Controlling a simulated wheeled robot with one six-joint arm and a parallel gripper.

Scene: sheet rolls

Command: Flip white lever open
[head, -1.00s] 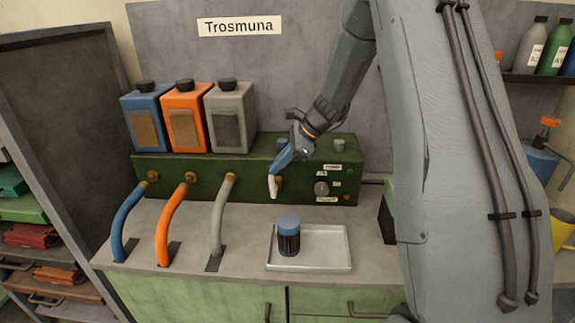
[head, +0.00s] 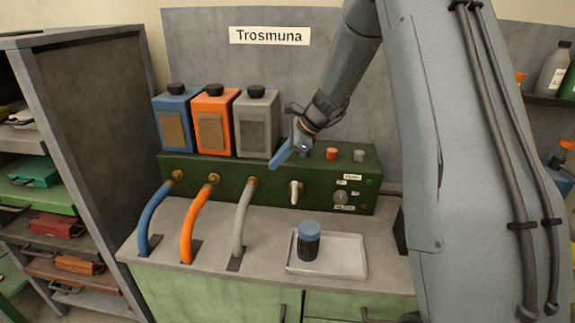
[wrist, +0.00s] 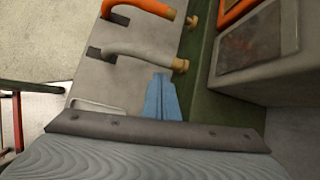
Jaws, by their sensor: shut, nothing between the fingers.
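The white lever (head: 295,192) sits on the front face of the green box (head: 225,186) on the counter, pointing roughly downward from its mount. My gripper (head: 276,162) has blue fingers, shut and empty. In the head view its tips are above and to the left of the lever, apart from it in the picture. The closed fingers also show in the wrist view (wrist: 162,97), beside the grey hose, where I cannot make out the lever.
Blue, orange and grey hoses (head: 243,220) curve from the box to the counter, left of the lever. Several canisters (head: 213,130) stand above the box. A metal tray (head: 345,255) holding a blue-capped jar (head: 308,242) lies in front. A knob (head: 340,198) is right of the lever.

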